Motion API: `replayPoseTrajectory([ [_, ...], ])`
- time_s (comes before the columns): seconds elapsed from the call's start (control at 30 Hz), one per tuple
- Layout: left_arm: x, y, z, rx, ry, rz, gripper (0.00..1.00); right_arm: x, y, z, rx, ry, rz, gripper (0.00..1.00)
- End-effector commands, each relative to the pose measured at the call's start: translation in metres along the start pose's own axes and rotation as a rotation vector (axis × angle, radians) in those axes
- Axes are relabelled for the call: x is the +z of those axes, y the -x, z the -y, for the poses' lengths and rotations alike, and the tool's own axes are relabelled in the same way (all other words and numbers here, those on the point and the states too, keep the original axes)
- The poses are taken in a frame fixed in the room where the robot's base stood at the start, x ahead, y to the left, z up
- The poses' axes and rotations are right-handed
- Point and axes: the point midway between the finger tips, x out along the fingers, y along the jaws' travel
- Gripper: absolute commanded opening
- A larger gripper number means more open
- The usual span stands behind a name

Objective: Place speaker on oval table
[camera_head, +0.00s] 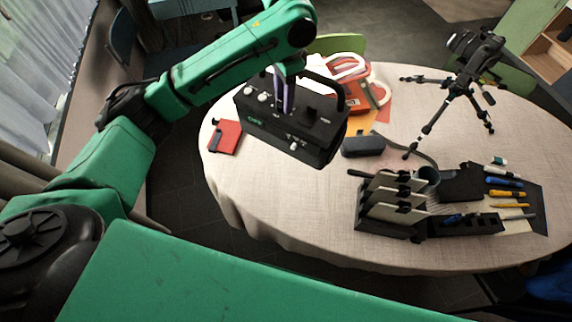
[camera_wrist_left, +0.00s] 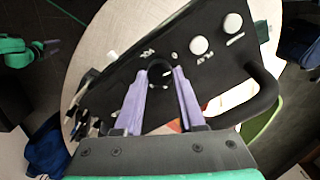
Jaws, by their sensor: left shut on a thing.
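The speaker is a black box (camera_head: 318,128) with pale knobs, a green label and a carrying handle. My left gripper (camera_head: 283,106) is shut on a round black knob on its panel. In the left wrist view, the purple fingers (camera_wrist_left: 160,80) stand on both sides of that knob, with the speaker's panel (camera_wrist_left: 215,65) behind. The speaker hangs tilted over the left part of the oval table (camera_head: 270,205), which has a pale cloth. The gap below it is hard to judge. My right gripper (camera_wrist_left: 48,45) seems to show small at the left wrist view's edge.
A red notebook (camera_head: 224,136) lies left of the speaker. A red-and-white case (camera_head: 350,92) and a dark grey case (camera_head: 363,146) are behind and right. A camera tripod (camera_head: 450,95) and a black organizer (camera_head: 390,215) stand farther right. The table's front left is bare.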

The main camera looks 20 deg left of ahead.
Motion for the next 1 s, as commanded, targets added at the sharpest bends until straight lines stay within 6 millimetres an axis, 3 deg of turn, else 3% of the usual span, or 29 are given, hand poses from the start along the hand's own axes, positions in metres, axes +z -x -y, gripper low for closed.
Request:
replayPoseTrajectory([
  [0.07,-0.001,0.003,0.001,-0.003,0.058,-0.005,0.0,-0.002,0.004,-0.001,0.001,0.0,-0.002,0.5],
  [0.17,-0.001,-0.009,0.0,-0.002,0.089,-0.002,0.0,-0.004,0.001,-0.001,0.001,0.0,-0.006,0.5],
  [0.37,-0.001,-0.058,-0.003,0.0,0.089,-0.001,0.0,-0.004,-0.009,-0.001,0.001,0.0,-0.009,0.5],
  [0.7,-0.001,-0.136,-0.004,-0.005,0.087,-0.001,0.0,-0.007,0.01,-0.001,0.001,0.0,-0.01,0.5],
  [1.0,-0.002,-0.175,-0.006,-0.005,0.086,-0.002,0.0,-0.008,0.015,-0.001,0.001,0.0,-0.011,0.5],
])
